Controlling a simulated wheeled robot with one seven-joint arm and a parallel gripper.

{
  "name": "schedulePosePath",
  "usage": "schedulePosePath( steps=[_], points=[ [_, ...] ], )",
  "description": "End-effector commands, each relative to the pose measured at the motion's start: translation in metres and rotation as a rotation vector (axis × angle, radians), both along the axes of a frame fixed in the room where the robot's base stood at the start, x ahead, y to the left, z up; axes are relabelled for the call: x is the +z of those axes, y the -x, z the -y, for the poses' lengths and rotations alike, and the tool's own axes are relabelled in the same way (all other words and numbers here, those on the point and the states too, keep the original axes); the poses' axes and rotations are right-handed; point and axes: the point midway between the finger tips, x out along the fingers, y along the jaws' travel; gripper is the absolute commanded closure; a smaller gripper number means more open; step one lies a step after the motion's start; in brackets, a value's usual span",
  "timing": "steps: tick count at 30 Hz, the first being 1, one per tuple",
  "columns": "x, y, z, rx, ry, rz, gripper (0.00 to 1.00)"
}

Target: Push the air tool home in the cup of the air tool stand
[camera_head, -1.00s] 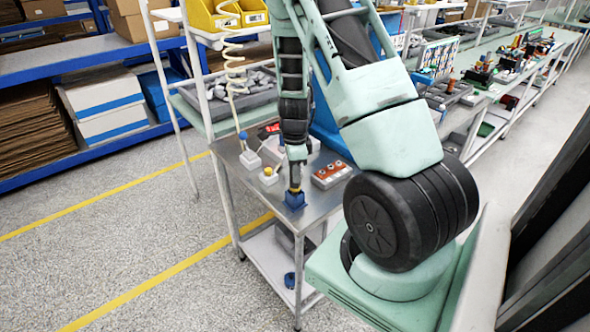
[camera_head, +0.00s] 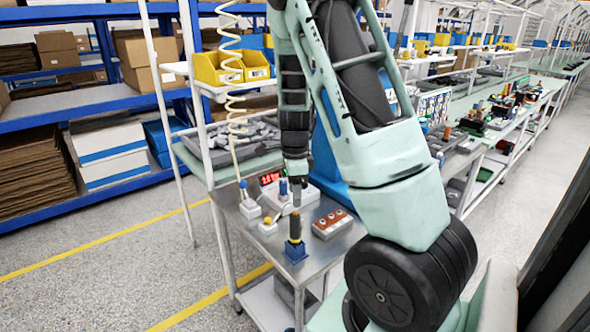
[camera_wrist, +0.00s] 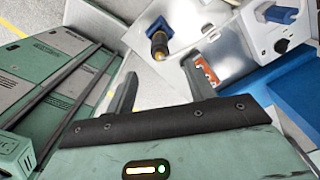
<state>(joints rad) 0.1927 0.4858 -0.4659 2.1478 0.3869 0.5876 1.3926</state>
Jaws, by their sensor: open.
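The air tool (camera_head: 295,229) is a dark cylinder with a yellow-orange part. It stands about upright in the blue air tool stand (camera_head: 296,253), near the front of the metal table. Its lower end is hidden in the cup, so I cannot tell how deep it sits. In the wrist view the air tool (camera_wrist: 159,44) and blue stand (camera_wrist: 157,24) lie beyond my fingertips. My gripper (camera_head: 296,196) is above the air tool and apart from it. In the wrist view my gripper (camera_wrist: 170,76) has its two fingers wide apart with nothing between them.
A grey box with orange-red spots (camera_head: 332,224) stands right of the stand. A red display (camera_head: 270,177) is behind. A pale coiled hose (camera_head: 231,60) hangs at left.

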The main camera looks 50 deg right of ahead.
Motion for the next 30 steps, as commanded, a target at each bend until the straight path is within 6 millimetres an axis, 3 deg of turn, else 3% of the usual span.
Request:
schedulePosePath(
  steps=[6, 12, 30],
  points=[
    [0.045, -0.001, 0.0, 0.002, 0.002, 0.004, 0.46],
    [0.067, 0.0, 0.0, 0.001, 0.0, 0.001, 0.46],
    [0.071, 0.0, 0.0, 0.0, 0.001, -0.001, 0.46]
  ],
)
